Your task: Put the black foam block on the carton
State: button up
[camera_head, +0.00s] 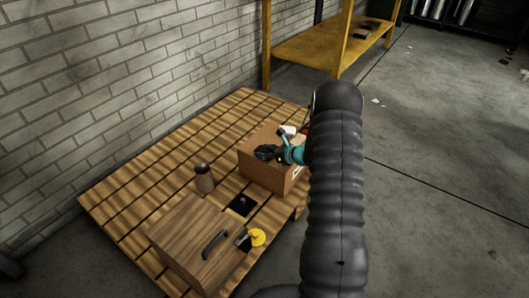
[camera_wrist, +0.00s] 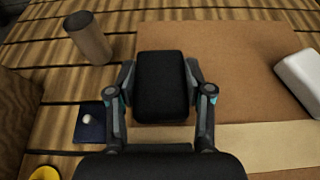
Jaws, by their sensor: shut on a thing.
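The black foam block (camera_wrist: 162,88) is between the fingers of my gripper (camera_wrist: 160,76) in the wrist view, with both fingers closed on its sides. The carton (camera_wrist: 235,65) is a brown box with a paler tape strip across its top. The block is over the left part of the carton's top in that view; I cannot tell whether it touches. In the head view my gripper (camera_head: 272,152) is above the carton (camera_head: 262,174), and my arm hides the carton's right side.
A white object (camera_wrist: 302,75) sits on the carton's right side. A brown cylinder (camera_head: 204,178), a dark square pad (camera_head: 241,205), a wooden box with a handle (camera_head: 185,245) and a yellow item (camera_head: 257,237) stand on the slatted pallet (camera_head: 135,195). A brick wall is behind.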

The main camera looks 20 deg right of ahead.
jog(key=shift+f, duration=0.15)
jog(key=o, duration=0.9)
jog(key=shift+o, duration=0.2)
